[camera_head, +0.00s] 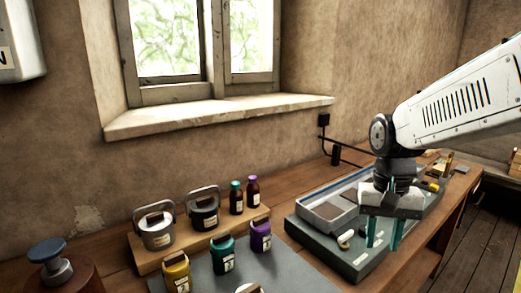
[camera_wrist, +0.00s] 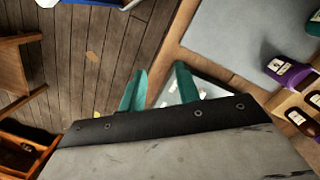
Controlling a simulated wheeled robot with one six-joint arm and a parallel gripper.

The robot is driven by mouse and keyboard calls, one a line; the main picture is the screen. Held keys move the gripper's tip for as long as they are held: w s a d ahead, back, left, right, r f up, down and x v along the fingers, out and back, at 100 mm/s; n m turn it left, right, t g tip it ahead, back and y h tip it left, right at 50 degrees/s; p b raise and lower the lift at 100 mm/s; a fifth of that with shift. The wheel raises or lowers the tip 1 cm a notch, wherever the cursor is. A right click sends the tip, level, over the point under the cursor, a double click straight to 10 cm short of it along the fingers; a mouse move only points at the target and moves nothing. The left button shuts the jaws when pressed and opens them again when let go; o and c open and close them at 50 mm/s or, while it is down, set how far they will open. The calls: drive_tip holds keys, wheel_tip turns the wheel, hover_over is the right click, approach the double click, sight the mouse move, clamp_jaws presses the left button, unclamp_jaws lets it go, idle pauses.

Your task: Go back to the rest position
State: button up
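My gripper (camera_head: 383,232) hangs over the right part of the bench in the head view, its two teal fingers pointing down. The fingers stand apart with nothing seen between them. In the wrist view my gripper (camera_wrist: 162,88) also shows its teal fingertips apart and empty. Below it is a dark green-grey case (camera_head: 368,262) with a grey tray (camera_head: 320,213) at its back and small pale parts on its front. Whether the fingers touch the case cannot be told from the head view.
A wooden bench (camera_head: 292,184) runs along the wall under a window. Several jars, including a teal jar (camera_head: 222,254) and a purple jar (camera_head: 261,236), stand left of the case around a grey mat (camera_head: 290,275). A blue-topped knob (camera_head: 47,252) is at far left. Plank floor (camera_head: 490,240) lies right.

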drive_tip(key=s+d+r+n+t, duration=0.1)
drive_tip(key=s+r+n+t, duration=0.1)
drive_tip(key=s, duration=1.5)
drive_tip(key=shift+d+r+n+t, duration=0.3)
drive_tip(key=shift+d+r+n, duration=0.1)
drive_tip(key=shift+r+n, duration=0.3)
